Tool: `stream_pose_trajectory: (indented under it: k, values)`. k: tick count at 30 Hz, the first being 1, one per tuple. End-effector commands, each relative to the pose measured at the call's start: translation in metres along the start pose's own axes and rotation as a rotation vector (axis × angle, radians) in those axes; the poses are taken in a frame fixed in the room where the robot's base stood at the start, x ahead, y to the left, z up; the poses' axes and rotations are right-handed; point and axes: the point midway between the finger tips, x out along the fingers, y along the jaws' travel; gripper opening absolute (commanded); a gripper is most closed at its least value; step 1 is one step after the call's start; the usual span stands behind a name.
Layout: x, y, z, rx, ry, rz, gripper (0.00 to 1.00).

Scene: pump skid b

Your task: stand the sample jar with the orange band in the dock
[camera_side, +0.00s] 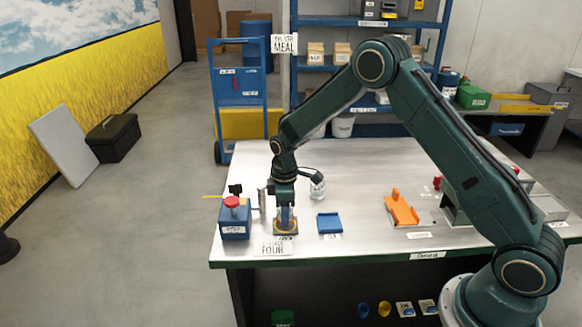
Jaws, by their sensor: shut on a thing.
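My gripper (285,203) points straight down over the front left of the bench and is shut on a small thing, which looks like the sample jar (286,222). An orange-yellow band or ring shows low down, just below the fingers. The jaws hide most of the jar. Below it is a small dark square base (285,233), which may be the dock, behind a white label ending in "FOUR" (272,247). I cannot tell whether the jar rests fully in it. Another clear jar (317,188) stands behind and to the right.
A blue box with a red button (234,217) stands close on the left, beside a thin upright metal post (262,203). A blue tray (329,223) lies to the right, and an orange holder (401,209) farther right.

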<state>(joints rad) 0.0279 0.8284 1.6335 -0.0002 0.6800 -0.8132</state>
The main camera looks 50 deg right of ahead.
Motion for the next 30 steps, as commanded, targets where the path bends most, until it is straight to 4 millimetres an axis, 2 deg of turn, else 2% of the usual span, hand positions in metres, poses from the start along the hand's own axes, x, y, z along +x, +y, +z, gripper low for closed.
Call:
stream_pose_trajectory:
  k: [4, 17, 18, 21, 30]
  values:
    - [0.011, -0.0002, 0.0002, 0.0, 0.0, 0.0, 0.18]
    - [0.0142, -0.0001, 0.0001, 0.0, 0.0, 0.0, 0.18]
    - [0.0143, 0.0, 0.0, 0.0, 0.0, 0.0, 0.44]
    - [0.0141, 0.0, 0.0, 0.0, 0.0, 0.0, 0.62]
    - [0.0137, 0.0, 0.0, 0.0, 0.0, 0.0, 0.62]
